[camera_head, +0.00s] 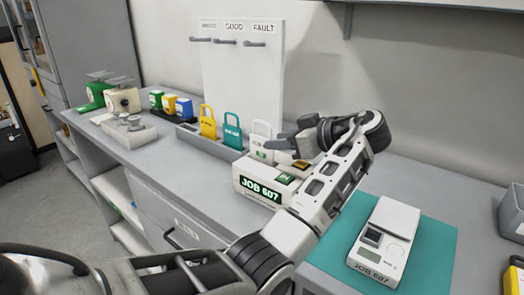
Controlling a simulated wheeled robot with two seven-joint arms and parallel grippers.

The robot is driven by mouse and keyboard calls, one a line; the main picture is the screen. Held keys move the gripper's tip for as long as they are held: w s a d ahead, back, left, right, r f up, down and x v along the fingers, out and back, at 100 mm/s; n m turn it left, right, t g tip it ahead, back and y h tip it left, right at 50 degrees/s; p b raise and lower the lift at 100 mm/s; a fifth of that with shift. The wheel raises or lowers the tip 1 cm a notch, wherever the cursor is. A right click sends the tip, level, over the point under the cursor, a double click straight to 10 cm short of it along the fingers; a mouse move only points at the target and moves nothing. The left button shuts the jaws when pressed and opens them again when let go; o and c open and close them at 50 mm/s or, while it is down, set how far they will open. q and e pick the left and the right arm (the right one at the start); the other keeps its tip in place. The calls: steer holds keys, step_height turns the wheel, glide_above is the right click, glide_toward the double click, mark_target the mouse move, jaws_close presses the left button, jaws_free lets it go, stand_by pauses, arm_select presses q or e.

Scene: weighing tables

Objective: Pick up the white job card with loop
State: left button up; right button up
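The white job card with loop (260,141) stands upright at the right end of a row of looped cards, in a grey holder on the long table. Its loop is at the top, and a small green mark shows on its face. My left gripper (284,146) is just to the right of the card, pointing left towards it, with its fingertips close to the card's right edge. Whether they touch it, and whether the fingers are open or shut, I cannot tell. My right gripper is not in view.
Yellow (208,127) and teal (232,134) looped cards stand left of the white one. A white JOB 607 box (262,184) is in front. A white scale (384,243) sits on a teal mat (434,250). A white hook board (241,75) stands behind.

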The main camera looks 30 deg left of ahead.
mark_target(262, 149)
arm_select(q)
steer(key=p+x, duration=0.1)
steer(key=x, duration=0.4)
steer(key=shift+w+a+f+p, duration=0.15)
steer(key=shift+a+f+p, duration=0.1)
steer(key=shift+a+p, duration=0.1)
steer(key=shift+d, duration=0.1)
jaws_close()
